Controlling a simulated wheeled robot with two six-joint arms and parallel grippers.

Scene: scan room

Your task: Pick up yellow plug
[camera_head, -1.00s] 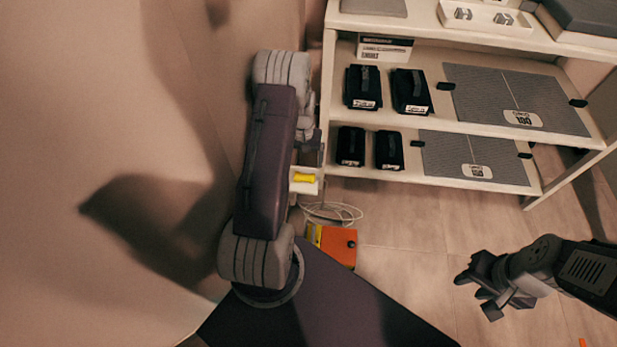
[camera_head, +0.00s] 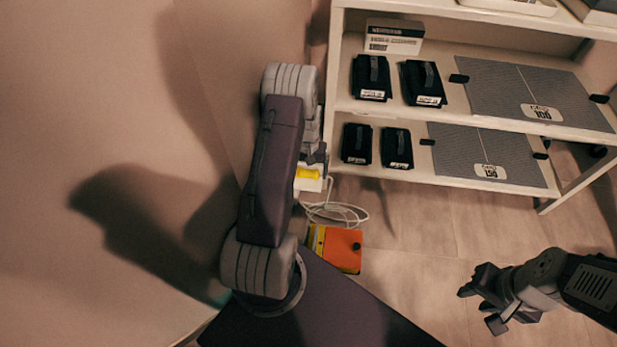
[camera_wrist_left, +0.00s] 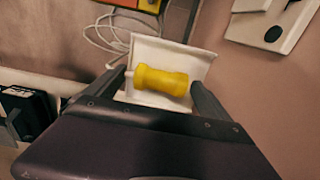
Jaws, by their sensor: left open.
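The yellow plug (camera_head: 308,173) lies in a small white holder (camera_head: 313,185) beside my left arm in the head view. In the left wrist view the plug (camera_wrist_left: 161,80) lies crosswise in the white holder (camera_wrist_left: 150,48). My left gripper (camera_wrist_left: 158,92) is open, with one finger on each side of the plug; whether they touch it cannot be told. In the head view my left gripper (camera_head: 315,157) is partly hidden by its own arm and is close to the plug. My right gripper (camera_head: 483,302) is open and empty over the floor at lower right.
A white shelf unit (camera_head: 440,115) with black packs (camera_head: 371,77) and grey panels (camera_head: 485,155) stands behind. A white cable (camera_head: 338,213) and an orange box (camera_head: 342,250) are below the holder. The wall is close on the left.

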